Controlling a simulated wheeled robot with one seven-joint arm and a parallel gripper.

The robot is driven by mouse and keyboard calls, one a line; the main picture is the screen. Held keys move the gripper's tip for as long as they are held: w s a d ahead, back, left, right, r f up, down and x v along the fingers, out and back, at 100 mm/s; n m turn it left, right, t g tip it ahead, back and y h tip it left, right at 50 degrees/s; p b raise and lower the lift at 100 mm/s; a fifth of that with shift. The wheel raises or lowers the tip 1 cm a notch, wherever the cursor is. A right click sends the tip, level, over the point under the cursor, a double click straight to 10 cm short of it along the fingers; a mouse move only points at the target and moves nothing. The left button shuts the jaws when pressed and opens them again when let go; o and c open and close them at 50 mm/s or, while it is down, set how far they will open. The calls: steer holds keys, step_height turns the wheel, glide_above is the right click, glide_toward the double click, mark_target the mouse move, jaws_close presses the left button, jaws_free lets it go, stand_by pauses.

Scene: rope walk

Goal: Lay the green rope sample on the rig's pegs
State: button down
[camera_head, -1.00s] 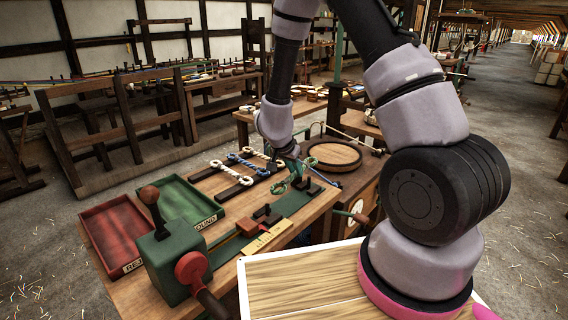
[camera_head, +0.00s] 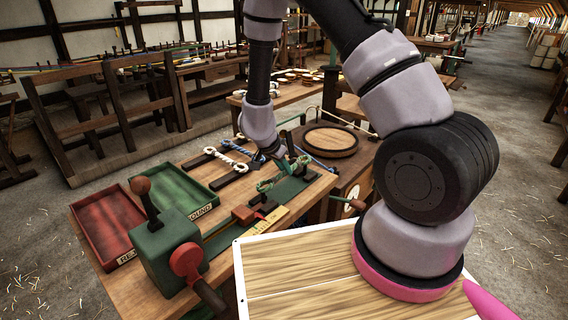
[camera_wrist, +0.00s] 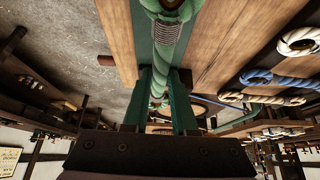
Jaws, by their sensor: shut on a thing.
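The green rope sample (camera_head: 268,184) is in my gripper over the green-topped rig (camera_head: 228,238) in the head view. In the wrist view the green rope (camera_wrist: 165,58) runs up between the two green fingers, with a grey whipping near its far eye. My gripper (camera_wrist: 161,98) is shut on the rope; in the head view my gripper (camera_head: 288,163) is partly hidden by my wrist. A dark peg or block (camera_head: 265,206) stands on the rig close to the rope. I cannot tell whether either eye is around a peg.
A red tray (camera_head: 104,222) and a green tray (camera_head: 180,190) lie on the left of the bench. A white rope sample (camera_head: 230,157) lies behind the rig; a blue one (camera_wrist: 270,78) shows in the wrist view. A crank (camera_head: 188,262) stands at the rig's near end.

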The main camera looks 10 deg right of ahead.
mark_target(284, 177)
steer(key=shift+f, duration=1.95)
steer(key=shift+f, duration=0.35)
steer(key=c, duration=0.6)
jaws_free()
steer(key=shift+c, duration=0.2)
steer(key=shift+r, duration=0.1)
steer(key=shift+r, duration=3.4)
steer(key=v, duration=1.1)
